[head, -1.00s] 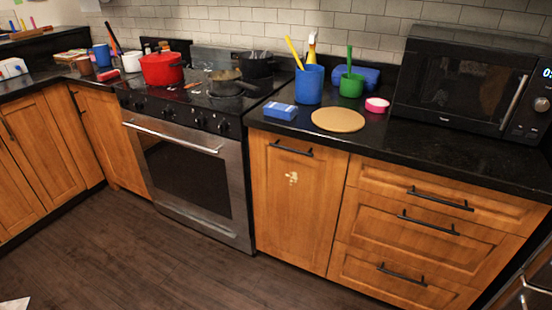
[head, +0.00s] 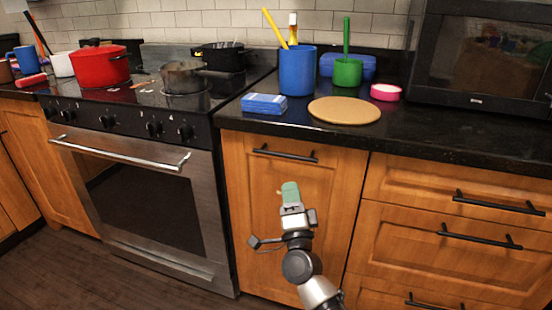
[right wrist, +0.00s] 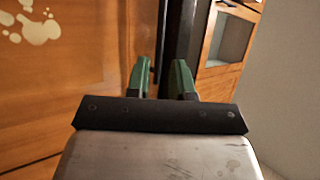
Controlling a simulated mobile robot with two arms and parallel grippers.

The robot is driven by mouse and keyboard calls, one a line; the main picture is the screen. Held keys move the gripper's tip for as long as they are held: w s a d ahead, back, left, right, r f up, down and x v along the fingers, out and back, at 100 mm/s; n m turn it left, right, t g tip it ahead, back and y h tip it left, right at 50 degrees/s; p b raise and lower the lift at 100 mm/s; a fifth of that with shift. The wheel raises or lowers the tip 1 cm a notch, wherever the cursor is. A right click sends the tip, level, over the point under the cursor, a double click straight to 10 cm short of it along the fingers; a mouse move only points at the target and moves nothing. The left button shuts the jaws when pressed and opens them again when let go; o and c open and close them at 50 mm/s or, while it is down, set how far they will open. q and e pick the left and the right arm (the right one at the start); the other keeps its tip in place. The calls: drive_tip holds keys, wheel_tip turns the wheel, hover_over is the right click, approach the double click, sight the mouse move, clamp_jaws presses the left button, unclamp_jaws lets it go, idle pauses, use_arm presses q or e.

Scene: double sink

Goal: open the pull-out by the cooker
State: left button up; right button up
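The pull-out (head: 245,205) is the narrow wooden front just right of the cooker (head: 150,195). It is shut, with a black horizontal bar handle (head: 285,153) near its top. My right gripper (head: 290,190) is in front of the pull-out, below the handle in the head view and apart from it. Its two green fingers (right wrist: 160,80) stand apart with nothing held in the right wrist view. That view also shows the pull-out front (right wrist: 60,90) with a pale stain on the left. Dark upright strips lie beyond the fingers; I cannot tell which is the handle. My left gripper is out of view.
The black counter (head: 440,140) above holds a blue cup (head: 297,72), a green cup (head: 348,73), a blue box (head: 264,103), a round tan board (head: 344,111) and a microwave (head: 480,55). Drawers with bar handles (head: 480,237) are to the right. The floor (head: 60,275) in view is clear.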

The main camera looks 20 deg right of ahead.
sight(286, 156)
drive_tip(key=x, duration=0.8)
drive_tip(key=shift+w+r+b, duration=0.2)
drive_tip(key=shift+b, duration=0.15)
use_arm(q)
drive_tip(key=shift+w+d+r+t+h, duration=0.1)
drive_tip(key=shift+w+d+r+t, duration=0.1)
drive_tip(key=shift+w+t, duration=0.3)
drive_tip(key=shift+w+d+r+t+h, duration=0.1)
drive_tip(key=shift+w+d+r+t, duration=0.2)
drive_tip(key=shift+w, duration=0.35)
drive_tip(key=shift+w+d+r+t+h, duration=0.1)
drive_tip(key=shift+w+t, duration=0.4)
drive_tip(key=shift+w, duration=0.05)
use_arm(e)
drive_tip(key=shift+x, duration=0.75)
drive_tip(key=shift+c, duration=0.3)
clamp_jaws()
